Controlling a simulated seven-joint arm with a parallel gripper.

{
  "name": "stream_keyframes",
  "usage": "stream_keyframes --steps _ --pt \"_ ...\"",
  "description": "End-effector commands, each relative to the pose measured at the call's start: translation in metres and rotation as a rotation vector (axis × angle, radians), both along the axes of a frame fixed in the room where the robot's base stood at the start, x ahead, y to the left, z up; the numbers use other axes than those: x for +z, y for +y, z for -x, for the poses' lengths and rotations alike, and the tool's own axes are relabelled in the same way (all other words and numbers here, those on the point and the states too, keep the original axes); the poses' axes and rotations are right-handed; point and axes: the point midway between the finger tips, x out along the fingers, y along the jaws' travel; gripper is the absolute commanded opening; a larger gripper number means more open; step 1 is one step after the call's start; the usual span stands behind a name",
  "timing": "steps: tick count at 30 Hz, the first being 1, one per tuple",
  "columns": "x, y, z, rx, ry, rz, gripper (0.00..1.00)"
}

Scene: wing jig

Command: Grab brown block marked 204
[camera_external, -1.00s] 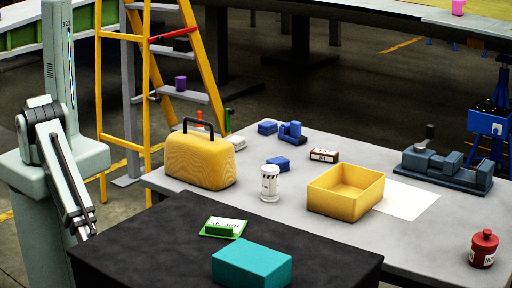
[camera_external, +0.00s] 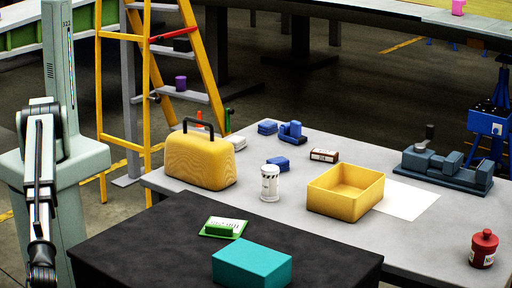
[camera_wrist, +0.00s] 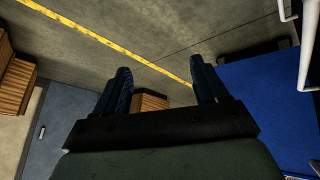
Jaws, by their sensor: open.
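A small brown block with a white label (camera_external: 324,155) lies on the grey table behind the yellow bin; its marking is too small to read. My gripper (camera_wrist: 160,75) shows two dark, ribbed fingers spread apart in the wrist view, with nothing held between them. A brown slatted wooden object (camera_wrist: 150,102) shows beyond the gap, down by the floor. In the external view my arm hangs at the lower left, far from the labelled block, and its end is at the picture's bottom edge. I cannot make out the fingers there.
The black table (camera_external: 150,240) holds a teal box (camera_external: 252,264) and a green labelled item (camera_external: 223,228). The grey table (camera_external: 420,235) holds a yellow bin (camera_external: 345,190), a yellow case (camera_external: 200,160), a white jar (camera_external: 270,183), blue parts and a red jar (camera_external: 484,248).

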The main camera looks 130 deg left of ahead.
Motion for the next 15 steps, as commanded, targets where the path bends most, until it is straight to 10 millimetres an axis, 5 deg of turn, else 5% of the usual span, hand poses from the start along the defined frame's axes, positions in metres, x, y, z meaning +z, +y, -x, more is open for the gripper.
stream_keyframes --steps 7,15 --pt "0.088 -0.004 -0.084 0.052 -0.151 0.042 0.72" --pt "0.183 0.036 -0.171 0.123 -0.287 -0.005 0.72"
